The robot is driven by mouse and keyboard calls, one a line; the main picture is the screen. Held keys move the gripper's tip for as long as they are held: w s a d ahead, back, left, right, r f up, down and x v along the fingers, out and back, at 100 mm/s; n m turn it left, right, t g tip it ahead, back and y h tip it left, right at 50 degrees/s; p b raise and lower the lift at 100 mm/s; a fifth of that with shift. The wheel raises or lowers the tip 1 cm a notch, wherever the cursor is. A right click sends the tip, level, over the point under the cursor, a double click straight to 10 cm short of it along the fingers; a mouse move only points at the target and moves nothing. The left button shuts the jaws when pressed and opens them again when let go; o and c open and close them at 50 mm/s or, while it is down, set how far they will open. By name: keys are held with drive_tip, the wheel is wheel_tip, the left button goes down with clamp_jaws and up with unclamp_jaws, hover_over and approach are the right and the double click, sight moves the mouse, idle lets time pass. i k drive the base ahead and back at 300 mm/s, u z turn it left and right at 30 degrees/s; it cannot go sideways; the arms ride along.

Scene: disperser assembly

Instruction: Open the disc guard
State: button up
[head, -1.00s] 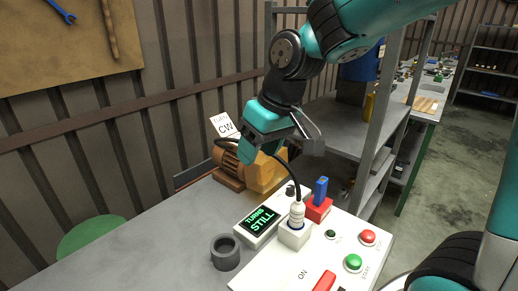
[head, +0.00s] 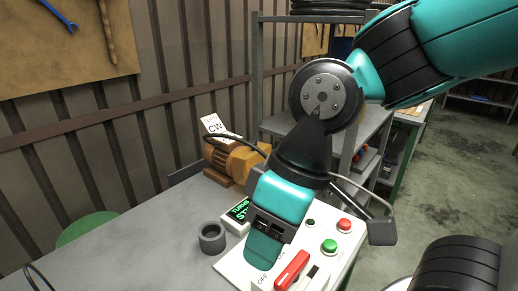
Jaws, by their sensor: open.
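I cannot make out a disc guard in the head view. My gripper (head: 264,250) hangs over the white control panel (head: 236,267), pointing down, with nothing visible held in it. It is open, though the gap between its fingers is mostly hidden from this angle. It covers the middle of the panel and part of the display (head: 239,211) with green text. An orange motor (head: 217,158) with a yellow housing (head: 243,162) stands behind it, with a card (head: 216,126) marked CW above.
The panel carries a red lever (head: 292,269), a green button (head: 329,246) and a red button (head: 344,225). A dark grey ring (head: 212,237) stands on the grey table (head: 140,245), left of the panel. The table's left part is mostly clear. Shelving (head: 345,120) stands behind.

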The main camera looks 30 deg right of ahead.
sight(246, 152)
drive_tip(key=k, duration=0.75)
drive_tip(key=z, duration=1.45)
drive_tip(key=i, duration=1.25)
drive_tip(key=u, duration=2.8)
drive_tip(key=i, duration=0.5)
drive_tip(key=z, duration=0.05)
